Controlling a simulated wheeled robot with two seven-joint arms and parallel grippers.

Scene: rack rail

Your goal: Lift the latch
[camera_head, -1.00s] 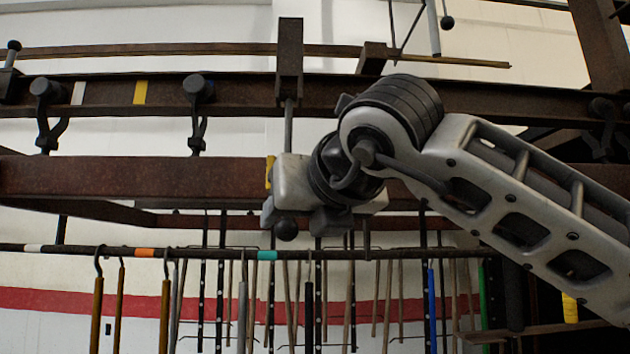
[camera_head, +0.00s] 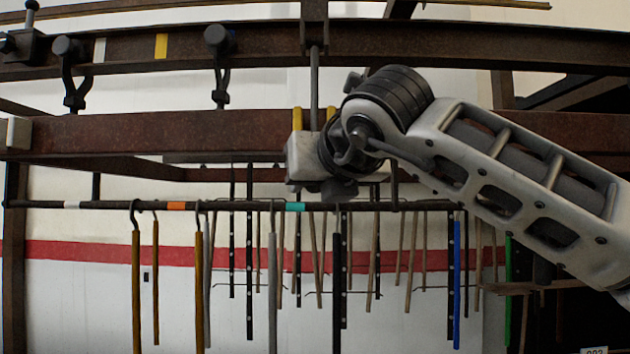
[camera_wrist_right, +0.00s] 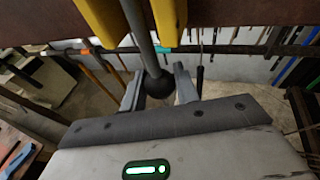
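The latch shows in the head view as a thin grey rod (camera_head: 314,88) hanging straight down from a brown block on the upper rail. In the right wrist view the rod (camera_wrist_right: 140,32) ends in a black ball knob (camera_wrist_right: 157,86). My right gripper (camera_wrist_right: 158,84) has its two grey fingers apart, one on each side of the knob. I cannot tell if they touch it. In the head view my right gripper (camera_head: 314,186) is in front of the lower beam and hides the knob. My left gripper is not in view.
Two yellow bars (camera_wrist_right: 100,20) (camera_wrist_right: 170,20) flank the rod close above my right gripper. The brown lower beam (camera_head: 150,133) runs behind it. A dark bar (camera_head: 110,205) with several hanging rods lies below. Hooks (camera_head: 218,65) hang from the upper rail at left.

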